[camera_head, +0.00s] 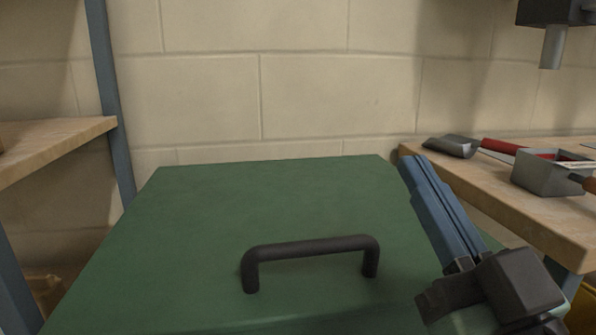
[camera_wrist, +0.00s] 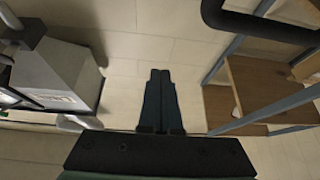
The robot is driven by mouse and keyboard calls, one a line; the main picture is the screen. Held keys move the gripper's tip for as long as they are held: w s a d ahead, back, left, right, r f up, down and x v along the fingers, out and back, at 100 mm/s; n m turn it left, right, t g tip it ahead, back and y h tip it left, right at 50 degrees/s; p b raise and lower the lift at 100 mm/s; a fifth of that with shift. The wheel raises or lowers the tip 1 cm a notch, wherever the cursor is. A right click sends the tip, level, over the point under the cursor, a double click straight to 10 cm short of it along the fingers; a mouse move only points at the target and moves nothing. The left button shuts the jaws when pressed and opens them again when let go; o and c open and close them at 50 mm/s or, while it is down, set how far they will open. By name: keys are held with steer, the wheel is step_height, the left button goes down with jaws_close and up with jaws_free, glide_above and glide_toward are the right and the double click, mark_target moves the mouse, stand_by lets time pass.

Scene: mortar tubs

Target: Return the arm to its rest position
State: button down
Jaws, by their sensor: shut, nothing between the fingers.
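My gripper (camera_head: 413,165) is at the right of the head view, in front of the right edge of a green lid. Its two blue fingers lie side by side with no gap and point up and away. In the wrist view my gripper (camera_wrist: 160,73) shows the same fingers closed together, with nothing between them. The fingers appear apart from everything around them. Most of my arm is out of the head view; only the dark gripper body shows at the lower right.
The green lid (camera_head: 215,220) with a black handle (camera_head: 312,248) fills the front. A wooden bench (camera_head: 490,195) at the right holds a grey tub (camera_head: 545,178) and tools. A wooden shelf (camera_head: 50,145) stands left. A pale block wall (camera_head: 300,95) closes the back.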

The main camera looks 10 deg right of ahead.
steer(key=s+a+r+t+p, duration=0.1)
steer(key=a+r+p, duration=0.4)
steer(key=r, duration=0.4)
steer(key=a+r+t+p, duration=0.1)
steer(key=a+r+p, duration=0.2)
steer(key=a+r, duration=0.45)
steer(key=s+a+r+t+p, duration=0.15)
steer(key=a+r+p, duration=0.25)
steer(key=r, duration=0.6)
step_height(320, 180, up, 36)
steer(key=m+p, duration=0.1)
steer(key=p, duration=3.5)
steer(key=shift+w+d+r+h, duration=0.25)
steer(key=shift+h, duration=0.15)
